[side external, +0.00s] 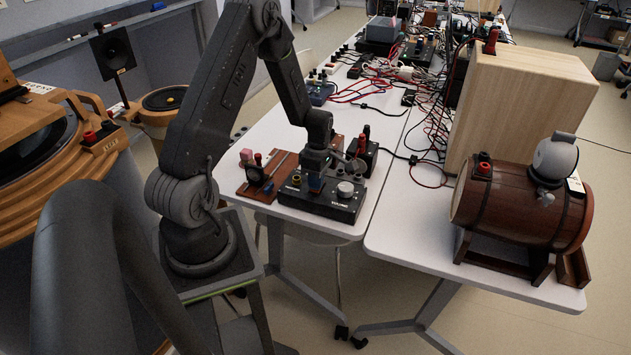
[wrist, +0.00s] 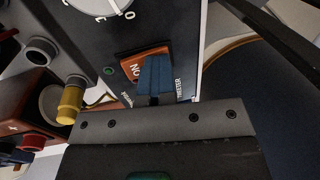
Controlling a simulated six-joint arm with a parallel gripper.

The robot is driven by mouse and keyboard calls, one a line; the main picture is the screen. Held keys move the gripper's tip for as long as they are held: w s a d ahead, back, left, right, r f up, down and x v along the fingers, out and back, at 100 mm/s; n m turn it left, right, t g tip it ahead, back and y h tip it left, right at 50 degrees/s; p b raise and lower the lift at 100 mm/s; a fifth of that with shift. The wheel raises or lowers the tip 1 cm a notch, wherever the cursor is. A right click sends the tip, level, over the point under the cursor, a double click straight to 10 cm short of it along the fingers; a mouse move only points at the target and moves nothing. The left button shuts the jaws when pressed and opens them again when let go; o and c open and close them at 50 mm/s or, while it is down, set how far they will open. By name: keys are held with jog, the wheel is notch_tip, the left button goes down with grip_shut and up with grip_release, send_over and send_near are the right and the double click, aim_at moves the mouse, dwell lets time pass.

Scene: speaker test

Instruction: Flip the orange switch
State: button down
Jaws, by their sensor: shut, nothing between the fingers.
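The orange switch (wrist: 132,68) shows in the wrist view, with white lettering on it. It sits on the black control box (side external: 342,207), which stands on the white table in the side view. My gripper (wrist: 156,72) is shut and empty; its blue fingertips lie over part of the switch in the wrist view. I cannot tell if they touch it. In the side view my gripper (side external: 315,183) points down at the box and hides the switch.
A round knob (side external: 345,189) is on the box, right of my gripper. A wooden board with terminals (side external: 268,177) lies close on the left. A small black box (side external: 366,150) stands behind. A barrel-shaped speaker (side external: 515,208) stands on the right table.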

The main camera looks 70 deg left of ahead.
jog(key=shift+w+a+f, duration=0.15)
jog(key=shift+w+a, duration=0.05)
jog(key=shift+a, duration=0.05)
jog(key=s+d+r+m+t+y, duration=0.1)
jog(key=d+r+m, duration=0.35)
jog(key=r, duration=0.65)
jog(key=d+r+m, duration=0.3)
jog(key=d+r, duration=0.2)
jog(key=r, duration=0.5)
jog(key=s+d+r+m+t, duration=0.3)
jog(key=s+d+r+m, duration=0.1)
jog(key=d+m, duration=0.3)
jog(key=s+d+r+m+t, duration=0.2)
jog(key=s+d+r+m, duration=0.3)
jog(key=d+m, duration=0.3)
jog(key=s+m, duration=0.1)
jog(key=m, duration=0.3)
jog(key=shift+r+t, duration=0.15)
jog(key=shift+t, duration=0.25)
